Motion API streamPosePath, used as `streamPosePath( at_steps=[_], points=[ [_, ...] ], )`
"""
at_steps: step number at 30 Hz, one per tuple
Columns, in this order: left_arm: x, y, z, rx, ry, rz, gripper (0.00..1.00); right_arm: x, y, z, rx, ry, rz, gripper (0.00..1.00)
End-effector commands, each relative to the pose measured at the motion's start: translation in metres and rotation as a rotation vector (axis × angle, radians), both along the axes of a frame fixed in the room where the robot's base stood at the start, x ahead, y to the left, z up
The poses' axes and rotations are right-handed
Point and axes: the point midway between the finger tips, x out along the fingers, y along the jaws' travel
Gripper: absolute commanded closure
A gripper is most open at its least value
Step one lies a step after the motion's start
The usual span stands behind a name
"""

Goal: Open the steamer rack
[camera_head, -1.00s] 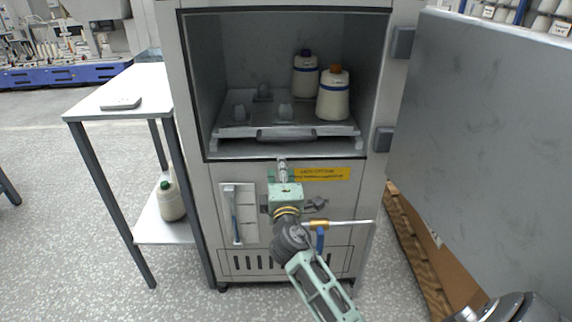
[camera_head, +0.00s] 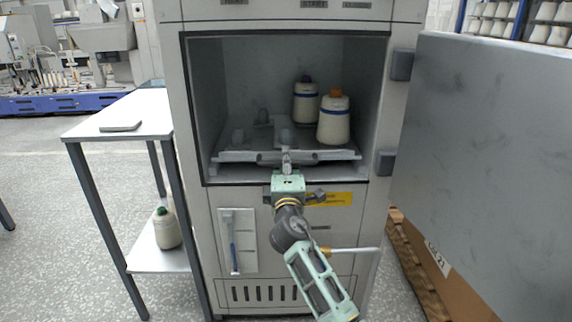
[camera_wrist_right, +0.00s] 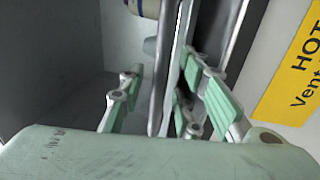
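The steamer cabinet (camera_head: 196,190) has its grey door (camera_head: 480,150) standing open to the right. Inside, the steamer rack (camera_head: 234,156) is a grey tray with a handle (camera_head: 264,159) along its front edge. Two cream bobbins with blue bands, one purple-topped (camera_head: 306,104) and one orange-topped (camera_head: 334,122), stand on its right side. My right gripper (camera_head: 286,158) is at the middle of the handle. In the right wrist view its open fingers (camera_wrist_right: 165,100) lie on either side of a grey bar, with a gap on the left finger's side. My left gripper is not in view.
A white side table (camera_head: 150,112) stands left of the cabinet, with a bobbin (camera_head: 166,228) on its lower shelf. A yellow label (camera_head: 335,199) is below the opening. A pallet (camera_head: 410,250) lies under the open door.

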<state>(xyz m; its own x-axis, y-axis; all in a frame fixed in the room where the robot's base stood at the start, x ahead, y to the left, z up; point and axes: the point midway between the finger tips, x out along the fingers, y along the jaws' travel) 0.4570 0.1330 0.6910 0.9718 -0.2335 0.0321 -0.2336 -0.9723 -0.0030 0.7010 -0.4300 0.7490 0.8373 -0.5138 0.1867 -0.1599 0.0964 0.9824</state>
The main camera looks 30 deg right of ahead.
Motion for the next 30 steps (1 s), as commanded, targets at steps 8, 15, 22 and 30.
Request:
streamPosePath(
  at_steps=[8, 15, 22, 30],
  points=[
    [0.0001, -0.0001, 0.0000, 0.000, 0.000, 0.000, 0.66, -0.0003, 0.0002, -0.0001, 0.000, 0.000, 0.000, 0.82],
    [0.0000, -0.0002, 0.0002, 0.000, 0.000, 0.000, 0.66, -0.0003, 0.0003, -0.0003, 0.000, 0.000, 0.000, 1.00],
    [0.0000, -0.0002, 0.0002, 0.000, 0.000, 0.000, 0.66, -0.0003, 0.0004, -0.0005, 0.001, 0.001, 0.000, 1.00],
    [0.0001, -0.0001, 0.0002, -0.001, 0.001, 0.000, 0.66, -0.0003, -0.0003, -0.0008, 0.001, 0.001, 0.000, 1.00]
  ],
)
